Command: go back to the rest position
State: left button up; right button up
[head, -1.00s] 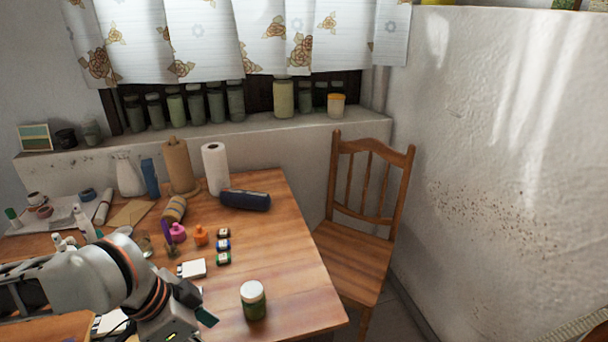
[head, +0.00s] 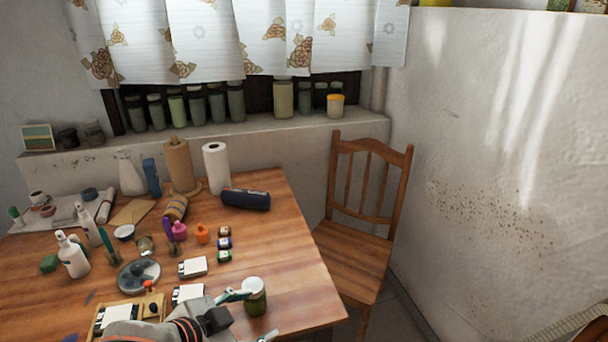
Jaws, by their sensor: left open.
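My left gripper (head: 258,315) is at the bottom of the head view, above the front part of the wooden table (head: 292,260). Its fingers are spread apart. One finger overlaps the left side of a green jar with a white lid (head: 257,303) in the picture, and the other shows below the jar at the frame's edge. I cannot tell whether a finger touches the jar, which stands upright. My right gripper is not in view.
A wooden chair (head: 354,262) stands right of the table. A dark blue case (head: 246,199) and paper rolls (head: 216,168) are farther back.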

pick_arm(q)
jog(key=s+a+f+n+g+y, duration=0.15)
jog(key=s+a+f+y, duration=0.4)
jog(key=a, duration=0.75)
jog(key=s+a+f+n+y, duration=0.3)
jog(key=s+a+f+y, duration=0.25)
jog(key=a, duration=0.75)
jog(key=d+f+n+t+h, duration=0.3)
jog(key=d+f+h, duration=0.5)
jog(key=d+f, duration=0.6)
jog(key=shift+w+d+f+t, duration=0.25)
jog(key=shift+w+d+t, duration=0.2)
jog(key=shift+d, duration=0.4)
